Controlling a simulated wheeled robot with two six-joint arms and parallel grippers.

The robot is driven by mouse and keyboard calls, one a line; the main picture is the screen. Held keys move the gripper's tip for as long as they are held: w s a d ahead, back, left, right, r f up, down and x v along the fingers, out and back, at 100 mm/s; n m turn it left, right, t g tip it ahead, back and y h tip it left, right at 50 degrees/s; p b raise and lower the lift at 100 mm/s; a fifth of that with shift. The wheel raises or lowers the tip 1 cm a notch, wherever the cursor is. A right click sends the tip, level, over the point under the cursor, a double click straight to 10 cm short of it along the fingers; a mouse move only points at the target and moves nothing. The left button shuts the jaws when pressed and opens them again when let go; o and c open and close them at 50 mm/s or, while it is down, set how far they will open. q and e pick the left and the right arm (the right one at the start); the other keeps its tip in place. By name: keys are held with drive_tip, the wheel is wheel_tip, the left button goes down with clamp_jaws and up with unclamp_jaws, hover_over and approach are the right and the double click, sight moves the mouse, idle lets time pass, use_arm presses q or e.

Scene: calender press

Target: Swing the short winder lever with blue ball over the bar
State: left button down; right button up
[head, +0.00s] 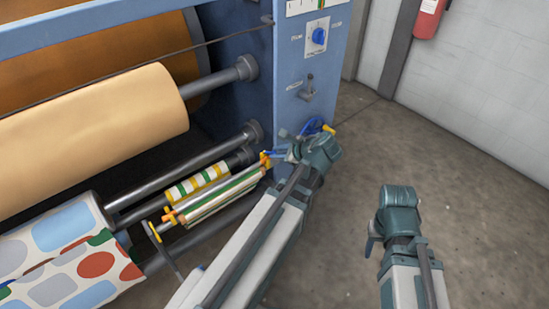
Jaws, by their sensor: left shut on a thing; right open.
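In the head view, my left gripper (274,153) reaches to the right end of the striped rolls, low beside the blue machine frame. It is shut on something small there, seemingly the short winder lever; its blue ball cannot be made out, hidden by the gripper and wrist. Orange and yellow end pieces (265,162) show right beside the fingertips. The green-and-white striped bar (222,193) runs from there down to the left. My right gripper (372,240) is open and empty over the floor, apart from the machine; its fingers are mostly hidden behind its wrist.
The blue machine side panel (290,75) carries a blue knob (319,36) and a small grey lever (307,90). A cream roll (95,118) and a patterned roll (65,235) lie left. A fire extinguisher (428,18) hangs at the back wall. The floor right is clear.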

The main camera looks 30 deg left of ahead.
use_arm(q)
drive_tip(key=shift+s+d+f+t+y+b, duration=0.1)
drive_tip(key=shift+d+f+t+y+b, duration=0.2)
drive_tip(key=shift+f+y+b, duration=1.25)
drive_tip(key=shift+s+d+r+t+y+b, duration=0.15)
drive_tip(key=shift+t+y+b, duration=0.3)
drive_tip(key=shift+b, duration=2.45)
drive_tip(key=shift+s+d+f+t+y+b, duration=0.1)
drive_tip(key=shift+d+f+t+y+b, duration=0.5)
drive_tip(key=shift+b, duration=1.6)
drive_tip(key=shift+a+g+y, duration=0.25)
drive_tip(key=shift+a+y, duration=0.05)
drive_tip(key=c, duration=0.8)
unclamp_jaws()
